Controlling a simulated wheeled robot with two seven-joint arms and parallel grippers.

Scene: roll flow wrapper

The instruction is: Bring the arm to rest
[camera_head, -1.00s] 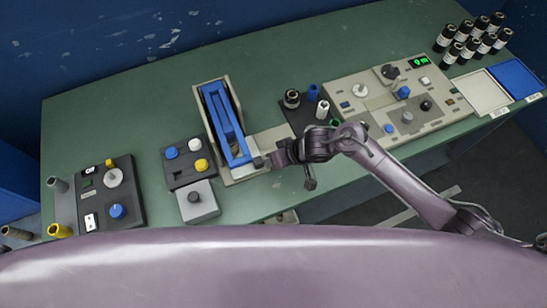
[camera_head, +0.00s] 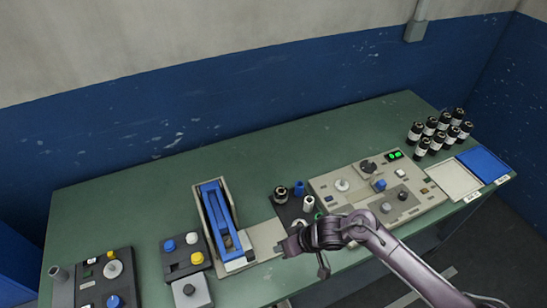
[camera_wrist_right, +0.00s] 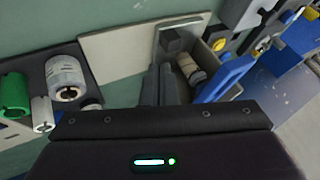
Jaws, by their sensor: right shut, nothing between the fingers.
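My right arm (camera_head: 385,250) reaches in from the lower right in the head view. Its gripper (camera_head: 282,248) hangs over the front of the table, just right of the wrapper with the blue lever (camera_head: 219,222). In the right wrist view the fingers (camera_wrist_right: 161,84) are together with nothing between them. Beyond them are a grey housing with a tan roll (camera_wrist_right: 191,68) and the blue lever (camera_wrist_right: 225,79). The gripper appears clear of these. My left gripper is in neither view.
A dark tray (camera_head: 282,214) with small rolls stands right of the wrapper, then a beige control panel (camera_head: 348,205). Several black bottles (camera_head: 439,133), a white tray (camera_head: 451,182) and a blue tray (camera_head: 484,165) are far right. Button boxes (camera_head: 183,252) stand left. The table's back (camera_head: 150,190) is clear.

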